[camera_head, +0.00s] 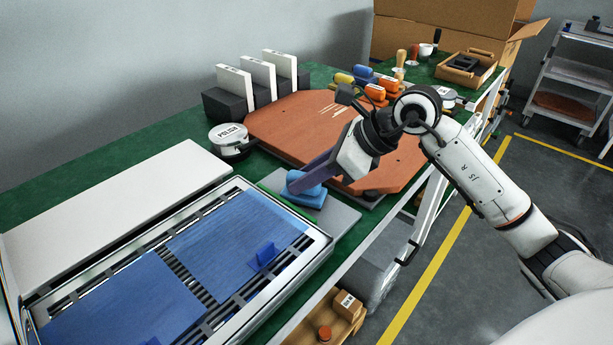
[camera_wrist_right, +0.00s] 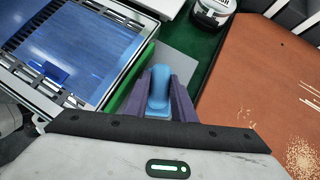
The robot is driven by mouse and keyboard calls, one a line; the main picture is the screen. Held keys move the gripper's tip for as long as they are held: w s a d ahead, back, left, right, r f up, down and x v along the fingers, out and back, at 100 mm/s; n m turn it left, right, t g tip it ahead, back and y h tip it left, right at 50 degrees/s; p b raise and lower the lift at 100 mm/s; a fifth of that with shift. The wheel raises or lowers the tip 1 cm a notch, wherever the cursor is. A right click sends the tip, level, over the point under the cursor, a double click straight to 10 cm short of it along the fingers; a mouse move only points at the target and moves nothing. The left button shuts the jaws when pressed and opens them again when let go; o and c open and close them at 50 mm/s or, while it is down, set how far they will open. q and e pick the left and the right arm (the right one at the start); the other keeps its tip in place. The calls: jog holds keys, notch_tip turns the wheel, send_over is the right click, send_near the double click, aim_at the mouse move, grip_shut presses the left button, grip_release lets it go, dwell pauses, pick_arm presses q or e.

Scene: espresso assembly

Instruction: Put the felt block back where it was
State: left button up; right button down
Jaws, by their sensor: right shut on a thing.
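The felt block (camera_head: 308,196) is blue with a rounded top. My right gripper (camera_head: 312,180) is shut on it, with purple fingers on either side of it. The block also shows between the fingers in the right wrist view (camera_wrist_right: 158,92). It is over the near left part of a flat grey plate (camera_head: 342,218), beside a green strip (camera_head: 272,191). I cannot tell whether its underside touches the plate. The gripper hides part of the block. My left gripper is not in view.
A round polish tin (camera_head: 229,138) and white cards in dark stands (camera_head: 234,82) are farther back. The table edge is close on the near side.

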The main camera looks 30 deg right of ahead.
jog(key=c, duration=1.5)
grip_release()
jog(key=shift+f, duration=0.1)
jog(key=shift+d+r, duration=0.1)
jog(key=shift+r, duration=0.2)
jog(key=v, duration=1.1)
jog(key=shift+s+d+r, duration=0.2)
jog(key=shift+s, duration=0.1)
